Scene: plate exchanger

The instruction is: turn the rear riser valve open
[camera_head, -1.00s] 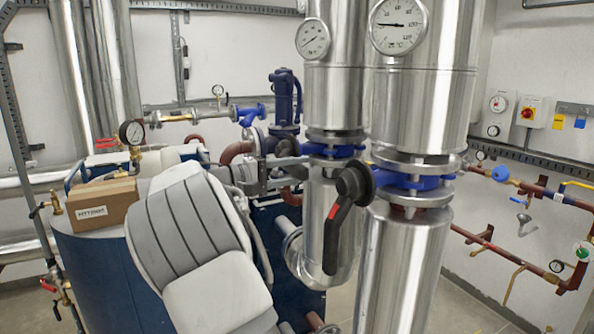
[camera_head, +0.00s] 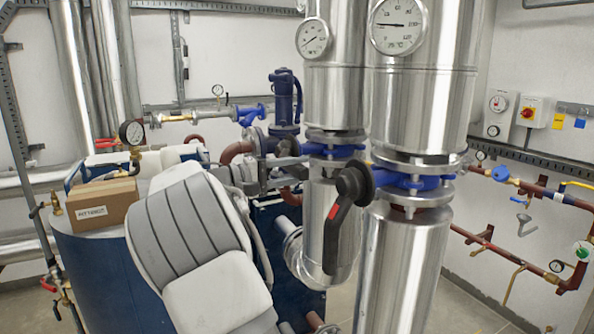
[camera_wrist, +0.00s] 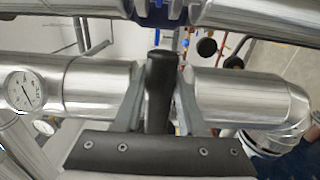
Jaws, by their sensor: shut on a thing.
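The rear riser (camera_head: 333,90) is the silver pipe left of the nearer one, with a blue valve (camera_head: 330,151) between its flanges. In the wrist view a black lever (camera_wrist: 158,95) stands between the two grey fingers of my gripper (camera_wrist: 160,78), which is shut on it. The silver riser runs sideways behind it there. In the head view my gripper (camera_head: 282,162) is small and partly hidden near the left side of the rear valve, and the lever it holds cannot be made out.
The nearer riser (camera_head: 415,110) stands close on the right. Its black lever (camera_head: 340,235) with a red stripe hangs down, free of my gripper. Gauges (camera_head: 397,25) stick out from the risers. A cardboard box (camera_head: 105,205) sits on a blue tank at left.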

